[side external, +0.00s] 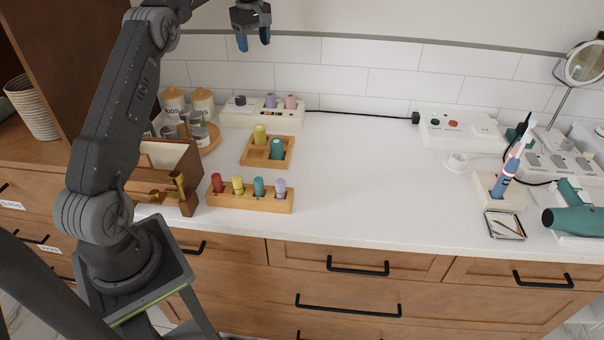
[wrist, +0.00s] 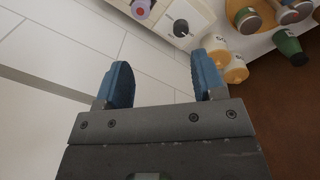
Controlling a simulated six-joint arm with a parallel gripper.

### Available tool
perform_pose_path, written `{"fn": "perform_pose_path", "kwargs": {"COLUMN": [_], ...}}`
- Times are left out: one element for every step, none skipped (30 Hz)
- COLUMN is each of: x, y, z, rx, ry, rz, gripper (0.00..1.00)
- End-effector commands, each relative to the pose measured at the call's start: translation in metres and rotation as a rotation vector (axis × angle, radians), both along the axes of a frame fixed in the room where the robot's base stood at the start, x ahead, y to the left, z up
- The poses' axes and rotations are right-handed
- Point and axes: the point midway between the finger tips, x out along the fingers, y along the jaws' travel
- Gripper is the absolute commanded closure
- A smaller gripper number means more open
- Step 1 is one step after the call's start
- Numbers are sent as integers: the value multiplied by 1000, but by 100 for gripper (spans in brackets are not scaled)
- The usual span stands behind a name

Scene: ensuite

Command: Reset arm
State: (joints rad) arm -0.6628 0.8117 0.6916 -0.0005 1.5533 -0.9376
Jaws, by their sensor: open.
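My gripper (side external: 254,40) is raised high above the back of the counter, in front of the tiled wall, at the top of the side view. Its two blue fingers are apart with nothing between them. In the wrist view my gripper (wrist: 165,84) is also open and empty, with white wall tiles behind the fingers. My arm rises from its base at the left of the side view and is bent at the top.
A wooden rack (side external: 250,199) of coloured pegs, a square wooden tray (side external: 254,155) and a brown wooden box (side external: 165,160) stand on the counter's left. Jars (side external: 203,102) stand behind. A teal hair dryer (side external: 575,219) lies right. The counter's middle (side external: 360,180) is clear.

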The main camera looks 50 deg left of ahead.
Motion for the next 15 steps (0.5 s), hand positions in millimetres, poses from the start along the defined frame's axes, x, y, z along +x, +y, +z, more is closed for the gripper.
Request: {"fn": "perform_pose_path", "kwargs": {"x": [0, -1, -3, -5, -9, -14, -18, -24, -31, -38, -45, -56, -64, -73, -85], "y": [-27, -40, -58, -71, -86, -103, -117, -131, -148, -161, -174, -191, -203, -215, -231], "z": [19, 27, 37, 44, 51, 59, 64, 69, 74, 78, 81, 85, 86, 88, 88], "rx": [17, 26, 39, 48, 57, 70, 80, 89, 103, 113, 122, 136, 147, 157, 172], "ry": [-16, -23, -33, -41, -49, -58, -67, -73, -84, -93, -100, -111, -117, -126, -136], "rz": [-79, -124, -184, -228, -272, -331, -375, -420, -478, -523, -567, -625, -670, -713, -770], "gripper": [37, 37, 37, 37, 37, 37, 37, 37, 37, 37, 37, 37, 37, 37, 37]}}
